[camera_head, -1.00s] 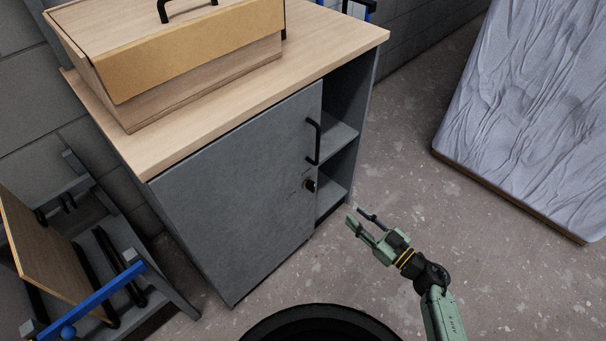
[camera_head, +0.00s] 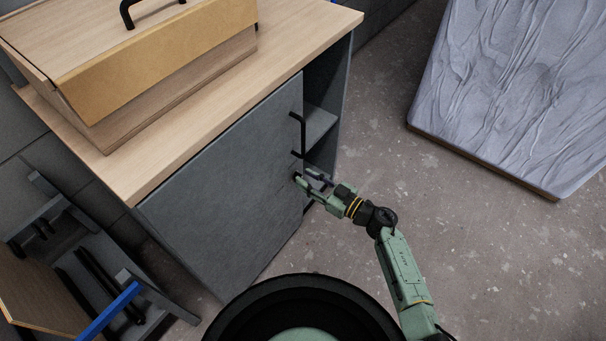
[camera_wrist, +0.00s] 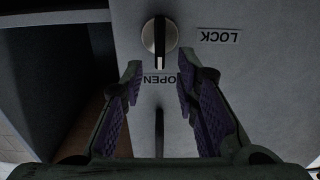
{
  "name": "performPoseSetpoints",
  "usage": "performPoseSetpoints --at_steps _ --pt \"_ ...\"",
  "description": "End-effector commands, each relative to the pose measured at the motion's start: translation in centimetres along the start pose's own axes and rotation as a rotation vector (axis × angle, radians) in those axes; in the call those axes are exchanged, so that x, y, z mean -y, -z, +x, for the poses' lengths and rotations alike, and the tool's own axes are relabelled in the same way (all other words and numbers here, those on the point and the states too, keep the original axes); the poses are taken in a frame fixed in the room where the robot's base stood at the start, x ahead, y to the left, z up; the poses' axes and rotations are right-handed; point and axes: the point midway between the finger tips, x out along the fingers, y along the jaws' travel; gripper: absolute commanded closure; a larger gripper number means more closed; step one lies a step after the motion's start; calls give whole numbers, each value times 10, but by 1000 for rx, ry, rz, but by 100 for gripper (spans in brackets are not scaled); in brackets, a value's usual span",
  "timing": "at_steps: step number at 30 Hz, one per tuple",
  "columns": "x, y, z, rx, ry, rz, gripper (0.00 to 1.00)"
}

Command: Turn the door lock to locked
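The grey cabinet door (camera_head: 225,175) is closed, with a black bar handle (camera_head: 303,135) near its right edge. The lock knob (camera_wrist: 160,36) is black with a pale stripe and stands upright in the wrist view, in line with the OPEN label (camera_wrist: 160,79). The LOCK label (camera_wrist: 218,36) is to its right; both labels appear upside down. My gripper (camera_head: 303,175) is at the door below the handle, and the knob is largely hidden there in the head view. In the wrist view my gripper (camera_wrist: 160,75) is open, its fingertips just short of the knob, one on each side of its line.
A wooden box (camera_head: 150,85) stands on the cabinet's worktop (camera_head: 290,50). Open shelves (camera_head: 318,122) lie right of the door. A grey rack with a blue bar (camera_head: 108,312) is at lower left. A wrapped slab (camera_head: 510,90) is at right. Floor between is clear.

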Motion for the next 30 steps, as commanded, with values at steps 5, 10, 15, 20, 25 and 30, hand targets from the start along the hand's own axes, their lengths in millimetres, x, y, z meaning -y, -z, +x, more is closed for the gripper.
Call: performPoseSetpoints --at_steps 5,10,15,20,25,30 --pt "0 0 18 0 -1 1 72" --pt "0 0 21 1 -1 1 72" --pt "0 0 21 1 -1 1 72" --pt "0 0 21 1 -1 0 82" --pt "0 0 21 1 -1 0 94" --pt "0 0 21 1 -2 0 100"
